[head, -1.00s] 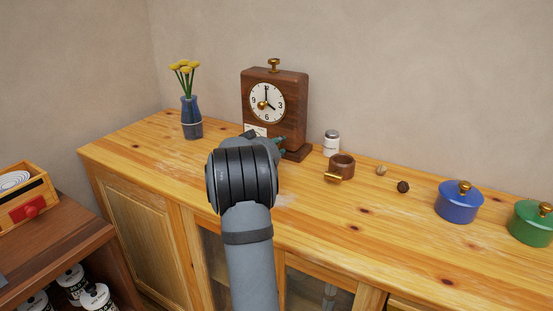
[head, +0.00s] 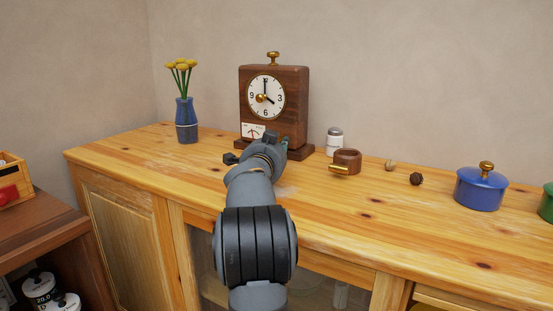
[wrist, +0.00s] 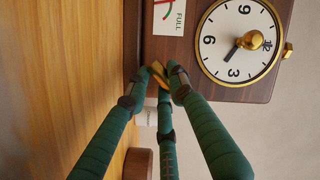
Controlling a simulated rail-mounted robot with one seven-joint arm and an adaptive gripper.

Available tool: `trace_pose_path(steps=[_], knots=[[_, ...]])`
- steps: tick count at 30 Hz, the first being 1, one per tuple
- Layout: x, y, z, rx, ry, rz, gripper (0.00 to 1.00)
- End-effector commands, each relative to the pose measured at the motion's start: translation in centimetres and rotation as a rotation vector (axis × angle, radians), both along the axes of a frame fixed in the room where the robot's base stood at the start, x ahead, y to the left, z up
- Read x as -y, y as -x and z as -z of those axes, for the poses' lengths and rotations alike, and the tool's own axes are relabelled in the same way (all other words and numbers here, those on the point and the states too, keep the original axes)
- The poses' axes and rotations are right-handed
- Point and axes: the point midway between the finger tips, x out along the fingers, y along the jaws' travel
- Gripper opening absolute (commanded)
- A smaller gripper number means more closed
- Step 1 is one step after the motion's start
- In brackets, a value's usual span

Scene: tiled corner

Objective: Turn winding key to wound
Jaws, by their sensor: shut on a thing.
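A brown wooden clock (head: 290,98) with a white dial stands upright at the back of the wooden cabinet. A white gauge card (head: 252,130) sits low on its front; in the wrist view the card (wrist: 167,16) reads FULL and has a red line and a green arc, cut off at the edge. My gripper (head: 281,142) is at the clock's lower front. In the wrist view my green-fingered gripper (wrist: 161,76) is shut on a small brass winding key (wrist: 155,69), mostly hidden between the fingertips. The needle's exact reading cannot be told.
A blue vase (head: 187,119) with yellow flowers stands left of the clock. The cabinet top (head: 420,225) is clear in front.

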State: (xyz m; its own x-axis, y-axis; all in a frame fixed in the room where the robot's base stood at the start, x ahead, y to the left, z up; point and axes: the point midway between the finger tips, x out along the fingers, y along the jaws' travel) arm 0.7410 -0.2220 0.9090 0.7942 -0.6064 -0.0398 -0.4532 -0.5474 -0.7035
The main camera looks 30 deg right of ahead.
Motion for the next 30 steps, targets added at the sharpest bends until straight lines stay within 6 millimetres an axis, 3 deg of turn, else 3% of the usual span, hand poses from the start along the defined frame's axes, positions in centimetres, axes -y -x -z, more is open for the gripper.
trace_pose_path(steps=[1,24,25,30], knots=[[0.25,0.09,0.72,0.018,-0.015,0.004,0.00],[0.24,0.04,0.42,0.094,-0.073,0.005,0.00],[0.24,0.04,0.43,0.093,-0.072,0.005,0.24],[0.18,0.02,0.36,0.094,-0.071,0.004,0.34]])
